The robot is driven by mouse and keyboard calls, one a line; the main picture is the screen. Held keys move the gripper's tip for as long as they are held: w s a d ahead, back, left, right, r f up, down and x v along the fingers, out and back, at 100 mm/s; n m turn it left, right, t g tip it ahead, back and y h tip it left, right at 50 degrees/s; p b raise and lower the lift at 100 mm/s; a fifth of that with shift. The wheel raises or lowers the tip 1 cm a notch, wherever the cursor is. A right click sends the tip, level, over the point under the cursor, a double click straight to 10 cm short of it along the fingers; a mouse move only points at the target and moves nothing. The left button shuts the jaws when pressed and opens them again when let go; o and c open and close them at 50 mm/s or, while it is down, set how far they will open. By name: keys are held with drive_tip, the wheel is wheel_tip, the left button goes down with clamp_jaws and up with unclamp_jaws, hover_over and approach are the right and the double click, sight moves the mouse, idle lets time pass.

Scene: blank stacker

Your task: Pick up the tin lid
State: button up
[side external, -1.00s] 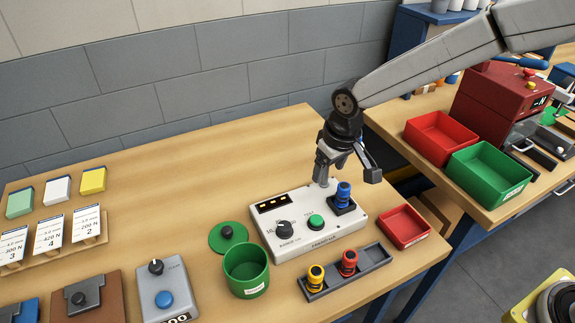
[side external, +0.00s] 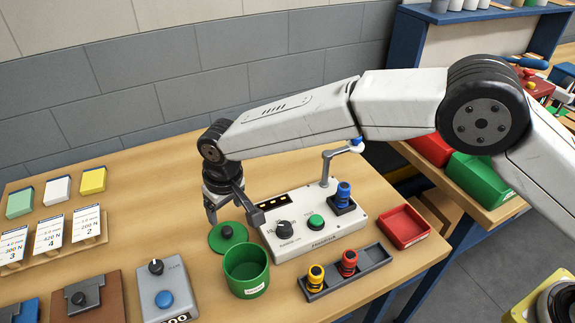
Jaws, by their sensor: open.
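The tin lid (side external: 217,242) is a green disc with a dark knob (side external: 227,232) on top. It lies flat on the wooden table, behind and to the left of the open green tin (side external: 246,270). My gripper (side external: 226,214) is above the lid and slightly behind it in the picture, pointing down. It is open and holds nothing. A clear gap shows between the fingers and the lid; the exact height is hard to tell from this view.
A white control box (side external: 318,230) with a bent metal arm and a blue spool stands right of the lid. A dark tray (side external: 377,256) holds yellow and red spools. A red tray (side external: 404,226) lies beyond. A grey box with a blue button (side external: 164,298) is at front left.

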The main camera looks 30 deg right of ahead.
sight(226, 230)
drive_tip(key=shift+f, duration=0.1)
drive_tip(key=shift+w+a+f, duration=0.1)
drive_tip(key=shift+w+f, duration=0.1)
drive_tip(key=shift+f, duration=1)
drive_tip(key=shift+f, duration=0.1)
drive_tip(key=shift+w+a+f, duration=0.1)
drive_tip(key=shift+w+f, duration=0.05)
drive_tip(key=shift+f, duration=1.1)
drive_tip(key=shift+w+a+f, duration=0.1)
drive_tip(key=shift+w+f, duration=0.05)
drive_tip(key=shift+f, duration=1.05)
clamp_jaws()
